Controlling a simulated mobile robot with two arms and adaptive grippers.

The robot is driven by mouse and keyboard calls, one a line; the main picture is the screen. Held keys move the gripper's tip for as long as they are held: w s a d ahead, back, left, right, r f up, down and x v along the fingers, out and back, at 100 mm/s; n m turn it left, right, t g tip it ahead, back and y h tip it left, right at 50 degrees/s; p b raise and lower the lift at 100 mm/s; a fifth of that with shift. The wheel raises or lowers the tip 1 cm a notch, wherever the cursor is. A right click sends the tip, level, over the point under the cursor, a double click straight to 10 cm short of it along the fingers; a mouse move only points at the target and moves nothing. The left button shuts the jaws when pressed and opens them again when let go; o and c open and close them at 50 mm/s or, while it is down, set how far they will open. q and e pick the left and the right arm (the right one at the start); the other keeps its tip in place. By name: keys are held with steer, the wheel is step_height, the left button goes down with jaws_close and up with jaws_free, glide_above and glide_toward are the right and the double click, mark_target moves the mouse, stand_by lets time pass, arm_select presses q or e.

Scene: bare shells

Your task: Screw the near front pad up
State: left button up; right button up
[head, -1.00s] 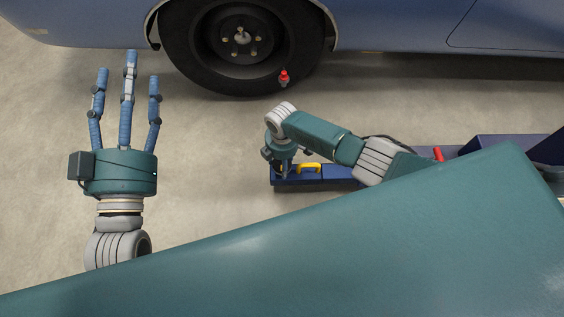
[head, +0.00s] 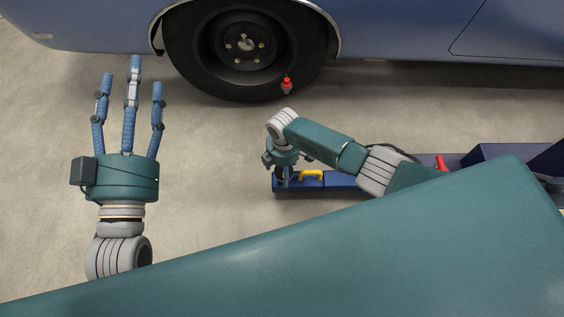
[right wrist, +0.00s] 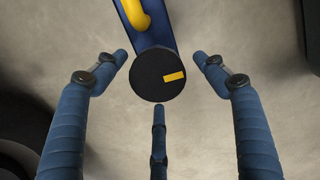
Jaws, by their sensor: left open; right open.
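The pad is a round black disc with a yellow mark (right wrist: 157,76), at the end of a blue lift arm (right wrist: 163,34) in the right wrist view. My right gripper (right wrist: 159,72) is open, its three fingers spread around the pad with visible gaps at the sides. In the head view my right gripper (head: 284,172) points down over the lift arm's left end (head: 340,183) and hides the pad. My left gripper (head: 131,78) is open and empty over bare floor at the left, fingers pointing toward the car.
A blue car (head: 400,25) with a dark wheel (head: 246,45) spans the top. A small red-topped object (head: 286,84) shows in front of the tyre. A yellow handle (head: 311,175) sits on the lift arm, near my right gripper. The floor at left centre (head: 210,160) is clear.

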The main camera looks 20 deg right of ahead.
mark_target(282, 171)
step_height(282, 171, up, 11)
steer(key=shift+s+r, duration=0.15)
steer(key=shift+r, duration=0.05)
steer(key=shift+a, duration=0.15)
stand_by(0.5)
